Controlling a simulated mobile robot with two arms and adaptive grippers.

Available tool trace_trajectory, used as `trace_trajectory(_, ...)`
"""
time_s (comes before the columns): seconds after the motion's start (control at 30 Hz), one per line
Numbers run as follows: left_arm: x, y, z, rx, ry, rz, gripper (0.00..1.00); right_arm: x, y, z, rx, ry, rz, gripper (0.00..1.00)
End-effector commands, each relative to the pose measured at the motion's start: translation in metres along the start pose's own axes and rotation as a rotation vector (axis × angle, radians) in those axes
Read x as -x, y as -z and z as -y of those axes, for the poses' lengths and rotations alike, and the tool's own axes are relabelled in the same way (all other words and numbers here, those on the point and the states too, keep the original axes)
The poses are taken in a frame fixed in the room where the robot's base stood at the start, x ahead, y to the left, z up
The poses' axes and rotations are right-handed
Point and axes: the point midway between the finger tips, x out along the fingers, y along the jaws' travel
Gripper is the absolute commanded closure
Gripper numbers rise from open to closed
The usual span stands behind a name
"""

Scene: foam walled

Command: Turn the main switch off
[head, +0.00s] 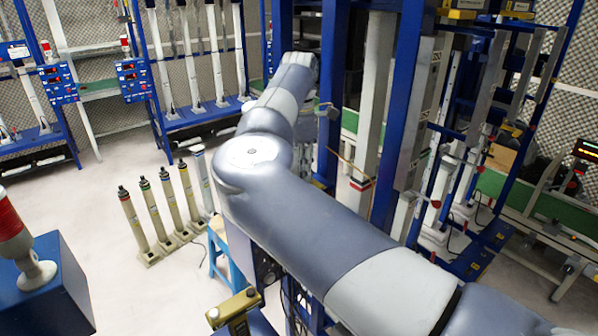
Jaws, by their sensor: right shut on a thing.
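My right arm runs from the lower right to the upper middle and covers much of the centre. My right gripper (327,111) seems to be the small dark and grey part beside a blue post (333,70). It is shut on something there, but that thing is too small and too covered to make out. I cannot pick out the main switch or tell its position. My left gripper is not in view.
Several tall tubes on feet (131,222) stand left of my arm. Blue racks with control boxes (131,78) line the back. Grey floor (130,295) is clear at lower left.

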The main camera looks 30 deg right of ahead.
Motion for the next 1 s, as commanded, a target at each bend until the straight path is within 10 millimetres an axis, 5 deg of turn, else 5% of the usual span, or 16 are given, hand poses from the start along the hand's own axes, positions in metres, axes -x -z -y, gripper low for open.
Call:
trace_trajectory(0.13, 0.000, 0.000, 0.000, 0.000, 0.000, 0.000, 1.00, 0.003, -0.001, -0.001, -0.003, -0.008, 0.003, 1.00)
trace_trajectory(0.2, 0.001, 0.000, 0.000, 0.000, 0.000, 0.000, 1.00, 0.004, -0.001, -0.001, -0.003, -0.009, 0.003, 0.75)
trace_trajectory(0.27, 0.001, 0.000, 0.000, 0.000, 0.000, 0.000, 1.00, 0.003, -0.001, -0.001, -0.003, -0.008, 0.003, 0.67)
trace_trajectory(0.67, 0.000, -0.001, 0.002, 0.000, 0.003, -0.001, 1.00, 0.008, -0.001, -0.001, -0.002, -0.005, 0.001, 0.67)
trace_trajectory(1.0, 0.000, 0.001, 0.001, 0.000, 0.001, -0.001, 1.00, 0.074, -0.002, -0.001, -0.003, -0.008, 0.001, 0.67)
